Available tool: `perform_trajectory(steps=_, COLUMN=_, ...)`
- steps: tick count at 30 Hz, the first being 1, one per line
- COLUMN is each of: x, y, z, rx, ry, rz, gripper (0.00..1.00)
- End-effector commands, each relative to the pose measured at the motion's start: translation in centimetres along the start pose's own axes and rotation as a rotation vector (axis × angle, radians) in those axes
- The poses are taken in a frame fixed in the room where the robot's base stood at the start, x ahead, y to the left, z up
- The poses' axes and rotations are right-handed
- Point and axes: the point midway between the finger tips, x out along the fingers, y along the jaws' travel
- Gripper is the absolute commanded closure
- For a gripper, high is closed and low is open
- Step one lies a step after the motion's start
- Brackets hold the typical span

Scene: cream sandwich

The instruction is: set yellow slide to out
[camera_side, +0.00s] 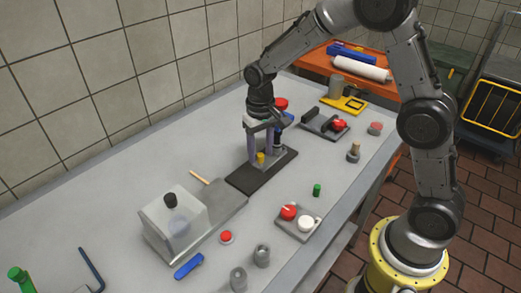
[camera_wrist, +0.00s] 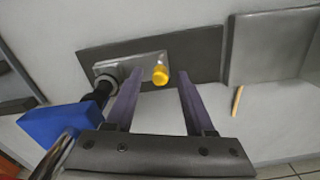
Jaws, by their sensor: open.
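The yellow slide knob (camera_side: 261,158) sits on a dark base plate (camera_side: 246,181) in the middle of the bench. In the wrist view the yellow knob (camera_wrist: 160,76) stands on a grey metal piece (camera_wrist: 144,66) on the dark plate. My gripper (camera_side: 260,149) points down over the plate with its fingers apart. In the wrist view my gripper (camera_wrist: 159,80) has one finger to each side of the knob in the picture. I cannot tell whether either finger touches it. My fingers partly hide the plate and the metal piece.
Close by are a black cylinder (camera_wrist: 105,84) and a blue block (camera_wrist: 64,124). A clear box (camera_side: 172,222) on a grey board stands at the left. A plate with red and white knobs (camera_side: 298,235) lies at the front. Bare bench lies between.

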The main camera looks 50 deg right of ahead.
Motion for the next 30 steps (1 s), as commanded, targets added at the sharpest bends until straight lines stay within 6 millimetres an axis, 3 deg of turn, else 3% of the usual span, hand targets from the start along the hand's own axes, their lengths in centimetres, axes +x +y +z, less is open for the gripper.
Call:
perform_trajectory(steps=3, x=-0.01, y=0.0, z=0.0, rx=0.0, ry=0.0, rz=0.0, gripper=0.48)
perform_trajectory(steps=12, x=-0.04, y=0.0, z=0.0, rx=0.0, ry=0.0, rz=0.0, gripper=1.0)
perform_trajectory(steps=30, x=-0.08, y=0.0, z=-0.02, rx=0.0, ry=0.001, rz=0.0, gripper=1.0)
